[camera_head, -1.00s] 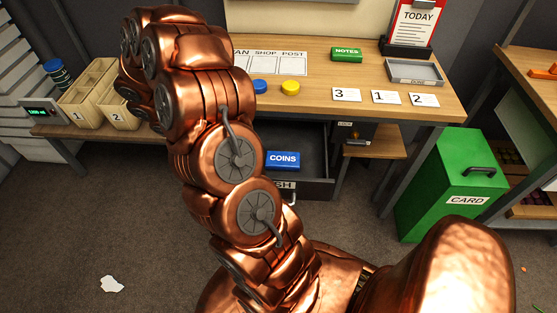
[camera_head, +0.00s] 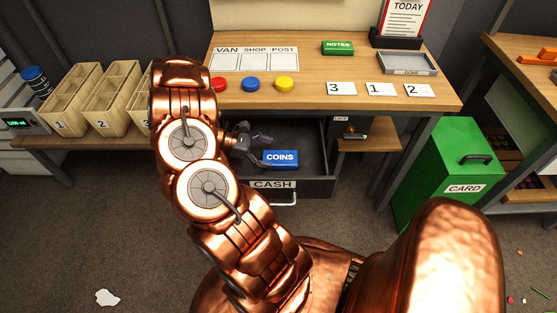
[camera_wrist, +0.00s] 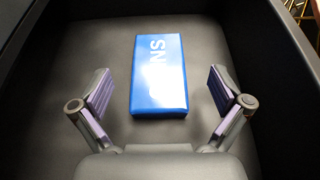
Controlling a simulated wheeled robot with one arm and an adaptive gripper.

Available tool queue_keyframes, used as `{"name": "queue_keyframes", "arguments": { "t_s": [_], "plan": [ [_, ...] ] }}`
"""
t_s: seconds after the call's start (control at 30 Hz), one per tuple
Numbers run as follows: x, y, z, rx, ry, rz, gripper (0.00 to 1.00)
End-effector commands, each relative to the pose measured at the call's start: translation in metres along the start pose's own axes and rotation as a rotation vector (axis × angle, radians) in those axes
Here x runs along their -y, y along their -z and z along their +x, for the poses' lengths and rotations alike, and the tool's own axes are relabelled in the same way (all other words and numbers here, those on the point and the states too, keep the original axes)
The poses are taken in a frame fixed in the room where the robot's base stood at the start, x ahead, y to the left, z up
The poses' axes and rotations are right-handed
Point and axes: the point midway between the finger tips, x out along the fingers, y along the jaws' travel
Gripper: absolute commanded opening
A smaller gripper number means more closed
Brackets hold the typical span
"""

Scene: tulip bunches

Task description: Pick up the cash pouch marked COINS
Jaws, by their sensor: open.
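The blue pouch marked COINS (camera_head: 281,158) lies flat in the open drawer labelled CASH (camera_head: 310,186). In the wrist view the pouch (camera_wrist: 158,75) lies ahead of my gripper, its near end level with the space between the fingers. My gripper (camera_wrist: 163,92) is open, with one finger on each side of the pouch's near end and a gap on both sides. In the head view my gripper (camera_head: 254,140) is at the drawer's left part, beside the pouch. Its height above the drawer floor is hard to tell. The drawer's left part is hidden by my arm.
The desk top (camera_head: 300,95) overhangs the drawer's back. On it are a green NOTES pouch (camera_head: 338,47), red, blue and yellow discs, number cards and a grey tray (camera_head: 405,63). A green CARD bin (camera_head: 455,170) stands at right. Wooden boxes (camera_head: 110,95) stand at left.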

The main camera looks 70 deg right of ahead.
Motion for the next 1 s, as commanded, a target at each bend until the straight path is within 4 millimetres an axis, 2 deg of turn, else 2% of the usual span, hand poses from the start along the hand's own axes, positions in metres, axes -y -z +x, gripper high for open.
{"name": "queue_keyframes", "arguments": {
  "t_s": [0.6,0.87,1.0],
  "plan": [
    [-0.002,-0.001,0.062,-0.001,-0.003,-0.001,1.00],
    [-0.002,0.000,0.065,-0.002,-0.004,-0.001,1.00],
    [-0.003,0.000,0.065,-0.002,-0.004,-0.001,0.88]
  ]
}}
